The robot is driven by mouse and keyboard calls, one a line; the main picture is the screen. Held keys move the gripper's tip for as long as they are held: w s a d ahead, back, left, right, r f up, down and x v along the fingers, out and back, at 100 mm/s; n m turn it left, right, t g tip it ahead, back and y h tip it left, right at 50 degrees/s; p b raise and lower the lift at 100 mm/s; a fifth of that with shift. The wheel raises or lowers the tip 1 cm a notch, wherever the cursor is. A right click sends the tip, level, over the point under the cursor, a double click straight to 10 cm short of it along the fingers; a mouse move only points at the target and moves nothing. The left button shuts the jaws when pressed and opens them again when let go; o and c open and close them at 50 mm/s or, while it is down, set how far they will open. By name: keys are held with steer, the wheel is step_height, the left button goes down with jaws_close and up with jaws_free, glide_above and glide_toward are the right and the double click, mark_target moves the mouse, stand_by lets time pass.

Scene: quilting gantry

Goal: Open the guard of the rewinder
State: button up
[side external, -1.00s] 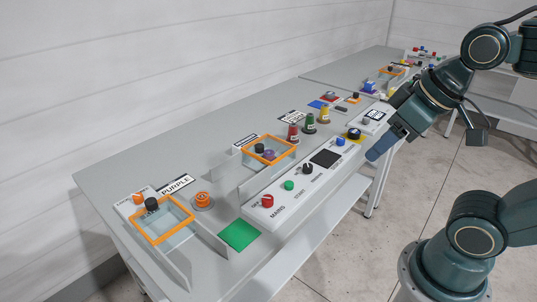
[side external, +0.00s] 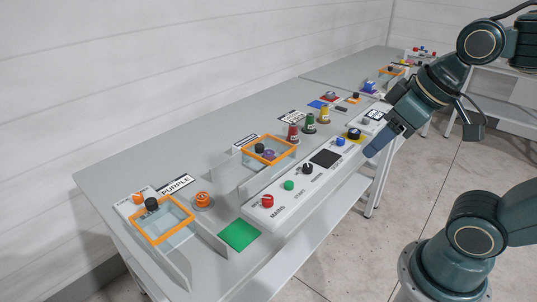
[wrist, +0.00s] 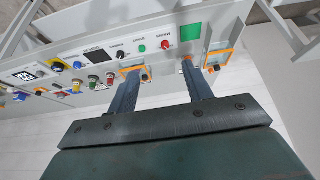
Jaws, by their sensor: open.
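Clear guards with orange frames stand on the grey bench. One guard (side external: 163,218) is at the near left end, beside a PURPLE sign, and looks closed. Another guard (side external: 270,149) is mid-bench behind the control panel and also looks closed, with a purple knob under it. I cannot read which one belongs to the rewinder. My gripper (side external: 372,151) is open and empty, in the air off the right front side of the panel. In the wrist view, my gripper (wrist: 160,68) has its fingers apart, with the mid-bench guard (wrist: 132,69) behind the left finger and the near guard (wrist: 218,58) right of the other.
The white control panel (side external: 266,216) has red, green, black and blue controls and a dark screen. A green square (side external: 239,235) lies near the front edge. Red, green and yellow spools (side external: 309,122) stand behind the panel. Low clear walls flank the guards.

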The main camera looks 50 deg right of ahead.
steer(key=w+r+n, duration=0.2)
steer(key=w+r, duration=0.1)
steer(key=w, duration=0.7)
steer(key=n+g+y, duration=0.2)
steer(key=n+y, duration=0.1)
steer(key=n, duration=0.3)
glide_above(260, 145)
steer(key=s+d, duration=0.4)
steer(key=s, duration=0.1)
step_height(260, 145, down, 15)
steer(key=shift+w+a, duration=0.2)
steer(key=shift+a, duration=0.05)
steer(key=shift+f, duration=0.15)
steer(key=shift+m, duration=0.3)
steer(key=x, duration=1.3)
steer(key=shift+f, duration=0.3)
